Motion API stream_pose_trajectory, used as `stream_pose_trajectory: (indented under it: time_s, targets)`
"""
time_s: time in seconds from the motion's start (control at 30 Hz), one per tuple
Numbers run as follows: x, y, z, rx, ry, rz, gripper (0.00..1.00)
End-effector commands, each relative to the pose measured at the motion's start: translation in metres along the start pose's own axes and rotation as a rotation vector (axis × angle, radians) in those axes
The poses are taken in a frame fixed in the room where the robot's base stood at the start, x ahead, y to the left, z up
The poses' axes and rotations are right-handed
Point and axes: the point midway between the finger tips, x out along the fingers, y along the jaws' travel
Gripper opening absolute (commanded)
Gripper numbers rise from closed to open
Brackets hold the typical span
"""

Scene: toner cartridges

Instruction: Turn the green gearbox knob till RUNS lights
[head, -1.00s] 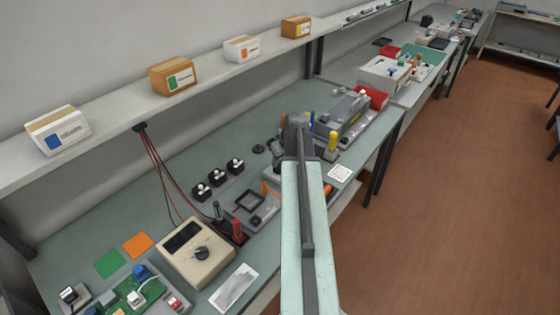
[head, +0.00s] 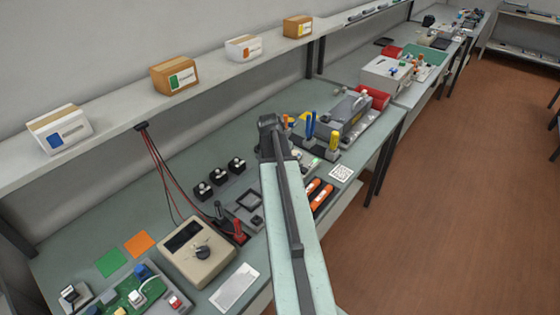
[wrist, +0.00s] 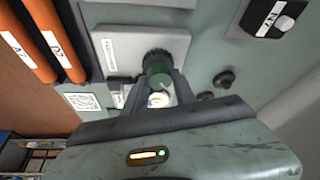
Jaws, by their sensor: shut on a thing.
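In the wrist view, the green gearbox knob (wrist: 158,72) stands on a dark round collar on a light grey housing (wrist: 112,48) with a small printed label. My gripper (wrist: 159,86) is shut on the knob, one dark finger on each side. A pale round piece (wrist: 158,100) shows between the fingers; I cannot tell what it is. I can make out no lit RUNS sign. In the head view my arm covers the knob and most of the gearbox.
Two orange cylinders (head: 319,194) lie right of my arm; they also show in the wrist view (wrist: 54,40). Black switch blocks (head: 220,178) and a beige meter (head: 198,272) stand to the left.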

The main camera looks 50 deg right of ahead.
Motion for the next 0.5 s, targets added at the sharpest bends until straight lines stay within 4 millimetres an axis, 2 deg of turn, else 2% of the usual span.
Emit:
stream_pose_trajectory:
  time_s: [0.2,0.5]
  targets:
    - [0.0003,-0.0013,-0.0010,0.145,0.000,0.061,0.00]
    - [0.0002,-0.0021,-0.0008,0.269,0.000,0.111,0.00]
